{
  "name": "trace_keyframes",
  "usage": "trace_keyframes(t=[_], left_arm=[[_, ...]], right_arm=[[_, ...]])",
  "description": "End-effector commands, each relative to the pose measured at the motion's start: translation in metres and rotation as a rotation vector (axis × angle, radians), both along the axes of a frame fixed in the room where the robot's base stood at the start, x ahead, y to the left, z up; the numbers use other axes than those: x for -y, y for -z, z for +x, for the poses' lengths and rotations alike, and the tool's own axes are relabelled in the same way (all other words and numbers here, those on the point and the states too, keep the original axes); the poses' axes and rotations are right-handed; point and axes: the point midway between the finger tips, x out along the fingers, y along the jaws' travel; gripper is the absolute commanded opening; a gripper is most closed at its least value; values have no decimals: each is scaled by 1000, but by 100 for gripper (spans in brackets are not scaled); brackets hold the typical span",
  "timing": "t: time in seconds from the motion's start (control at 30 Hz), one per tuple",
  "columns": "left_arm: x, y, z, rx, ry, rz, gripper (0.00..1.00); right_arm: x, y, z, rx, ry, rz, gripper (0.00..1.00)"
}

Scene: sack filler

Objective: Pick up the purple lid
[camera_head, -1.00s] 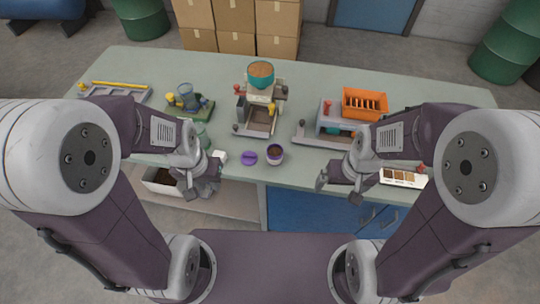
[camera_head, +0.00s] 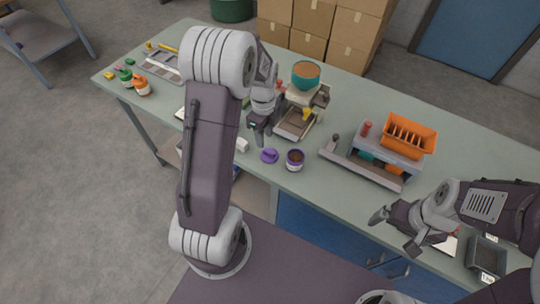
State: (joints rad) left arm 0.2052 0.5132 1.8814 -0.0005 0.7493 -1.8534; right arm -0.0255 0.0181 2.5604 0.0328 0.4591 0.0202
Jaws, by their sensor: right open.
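The purple lid (camera_head: 269,156) lies on the green-grey table (camera_head: 330,205) near its front edge. A purple jar (camera_head: 295,162) with brown contents stands just right of it, open at the top. My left gripper (camera_head: 260,138) is pointed down just behind and left of the lid, apart from it in the picture. Its fingers are too small and dark to tell open from shut. My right gripper (camera_head: 396,234) is open and empty at the table's front edge, well to the right of the lid.
A small white block (camera_head: 242,145) lies left of the lid. A filler machine with a teal bowl (camera_head: 306,74) stands behind. An orange rack (camera_head: 408,137) sits on a grey device at right. Small bottles (camera_head: 142,87) stand far left.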

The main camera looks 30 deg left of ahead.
Motion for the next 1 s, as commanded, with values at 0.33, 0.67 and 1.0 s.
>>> trace_keyframes(t=[0.33, 0.67, 1.0], left_arm=[[-1, 31, -2, -3, 0, -1, 39], [-3, 70, -2, 2, 1, 0, 39], [-3, 70, -1, 2, 1, 0, 0]], right_arm=[[0, -3, 0, 0, 1, 0, 96], [0, -5, 0, 0, 0, 0, 96], [0, -5, 0, 0, 0, 0, 96]])
